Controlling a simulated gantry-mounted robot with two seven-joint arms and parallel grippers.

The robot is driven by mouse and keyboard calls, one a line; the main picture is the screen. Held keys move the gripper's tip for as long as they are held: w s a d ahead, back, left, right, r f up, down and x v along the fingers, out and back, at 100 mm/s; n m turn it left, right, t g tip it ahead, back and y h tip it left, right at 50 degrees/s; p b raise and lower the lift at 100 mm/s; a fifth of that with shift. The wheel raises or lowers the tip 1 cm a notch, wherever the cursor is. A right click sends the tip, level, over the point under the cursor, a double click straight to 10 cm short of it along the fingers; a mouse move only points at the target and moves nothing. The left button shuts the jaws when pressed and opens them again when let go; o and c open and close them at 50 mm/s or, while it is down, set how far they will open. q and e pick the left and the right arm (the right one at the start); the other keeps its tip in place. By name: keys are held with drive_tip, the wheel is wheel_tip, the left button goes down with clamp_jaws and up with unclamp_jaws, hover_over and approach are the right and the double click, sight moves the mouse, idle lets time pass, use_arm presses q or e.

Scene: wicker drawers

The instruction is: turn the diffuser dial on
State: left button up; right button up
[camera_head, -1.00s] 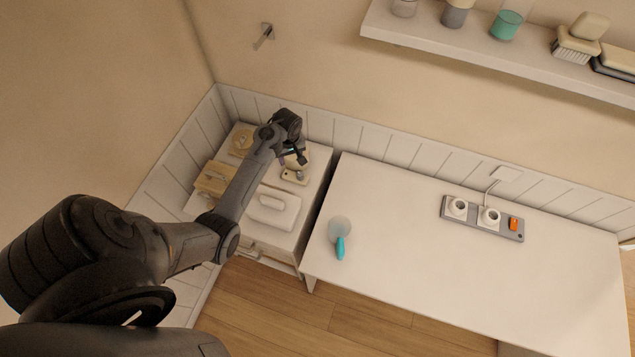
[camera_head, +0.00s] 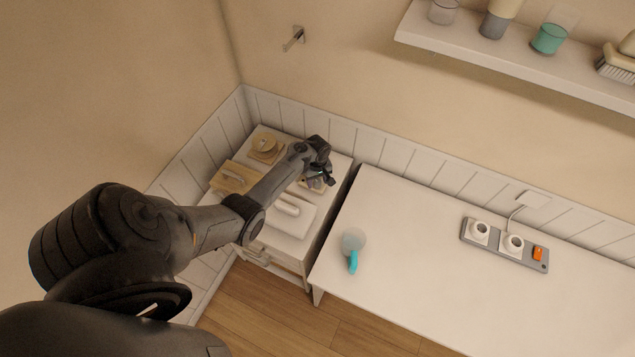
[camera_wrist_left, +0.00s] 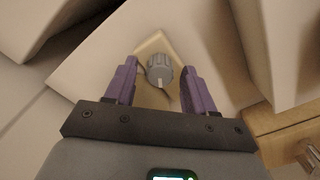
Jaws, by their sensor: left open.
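The diffuser dial is a grey ribbed knob (camera_wrist_left: 160,73) on a tan plate (camera_wrist_left: 152,46) set in a pale body, seen in the left wrist view. My left gripper (camera_wrist_left: 160,88) is open, with one purple finger on each side of the dial. A gap shows between the dial and each finger. In the head view my left gripper (camera_head: 320,178) is over the back right of the white drawer unit and mostly hides the dial's spot. My right gripper is not in view.
The white table (camera_head: 410,270) to the right holds a cup with a turquoise handle (camera_head: 353,262) and a power strip (camera_head: 505,246).

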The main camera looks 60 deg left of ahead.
use_arm(q)
drive_tip(key=shift+f, duration=0.4)
clamp_jaws()
